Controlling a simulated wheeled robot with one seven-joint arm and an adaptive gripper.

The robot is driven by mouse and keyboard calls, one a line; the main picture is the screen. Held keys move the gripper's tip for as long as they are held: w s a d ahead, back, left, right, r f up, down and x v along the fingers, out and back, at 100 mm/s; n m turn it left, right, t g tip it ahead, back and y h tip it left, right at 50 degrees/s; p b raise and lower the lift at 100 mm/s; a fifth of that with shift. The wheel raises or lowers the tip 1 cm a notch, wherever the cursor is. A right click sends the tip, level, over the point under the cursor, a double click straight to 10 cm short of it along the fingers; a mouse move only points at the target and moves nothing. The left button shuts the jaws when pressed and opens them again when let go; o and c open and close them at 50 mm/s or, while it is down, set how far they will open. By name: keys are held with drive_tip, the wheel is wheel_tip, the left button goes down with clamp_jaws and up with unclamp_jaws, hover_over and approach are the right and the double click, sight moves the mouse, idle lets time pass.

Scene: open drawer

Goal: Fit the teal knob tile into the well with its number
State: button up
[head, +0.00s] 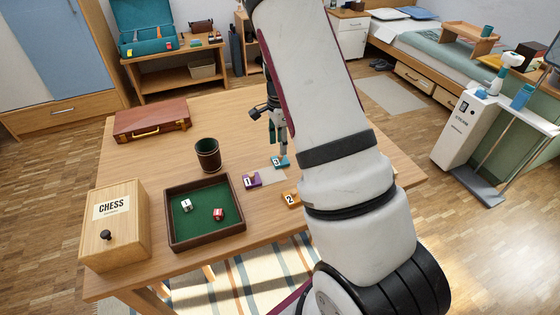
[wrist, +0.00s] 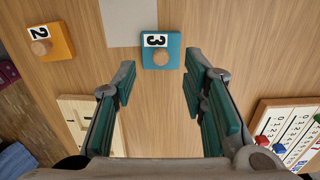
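The teal knob tile (head: 280,162) lies on the wooden table and carries a white label with a black 3. In the wrist view the teal tile (wrist: 175,44) shows its round wooden knob, with the 3 upside down. My gripper (wrist: 160,85) is open and empty, its green-padded fingers spread to either side of the tile's near edge, not touching it. In the head view my gripper (head: 277,138) is over the table close to the tile. A pale wooden board (wrist: 75,108) is partly hidden behind the left finger; I cannot make out a well marked 3.
An orange knob tile 2 (wrist: 62,35) and a purple tile 1 (head: 252,181) lie nearby, beside a grey patch (wrist: 128,22). A counting board (wrist: 285,125) is at right in the wrist view. A dice tray (head: 175,235), cup (head: 207,154), chess box (head: 115,235) and brown case (head: 150,119) stand left.

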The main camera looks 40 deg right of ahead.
sight(280, 159)
wheel_tip(280, 159, down, 5)
drive_tip(key=shift+d+r, duration=0.1)
clamp_jaws()
idle(0.3)
